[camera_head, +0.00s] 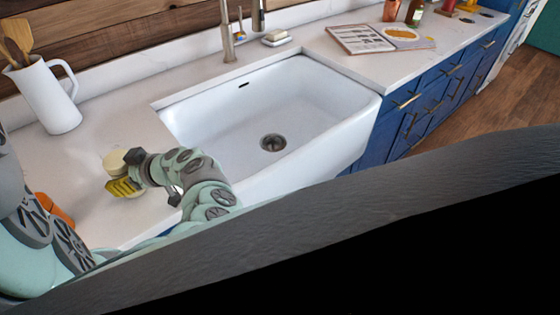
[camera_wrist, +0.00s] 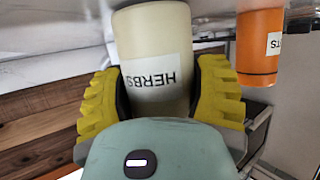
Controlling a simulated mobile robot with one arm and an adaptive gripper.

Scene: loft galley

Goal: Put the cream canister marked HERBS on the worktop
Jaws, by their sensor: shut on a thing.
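The cream canister marked HERBS (camera_head: 115,161) is at the left of the sink, over the white worktop (camera_head: 125,218). In the wrist view the HERBS canister (camera_wrist: 152,40) fills the space between the yellow fingers, its label upside down in that picture. My gripper (camera_head: 123,187) is shut on the canister, with one finger on each side; it also shows in the wrist view (camera_wrist: 160,85). The canister looks upright, with its base at or very close to the worktop. I cannot tell whether it touches.
An orange canister (camera_wrist: 259,45) stands close beside the held one; it shows partly behind my arm in the head view (camera_head: 55,208). A white utensil jug (camera_head: 47,97) stands behind. The white sink (camera_head: 225,120) lies to the right. An open book (camera_head: 380,38) is beyond it.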

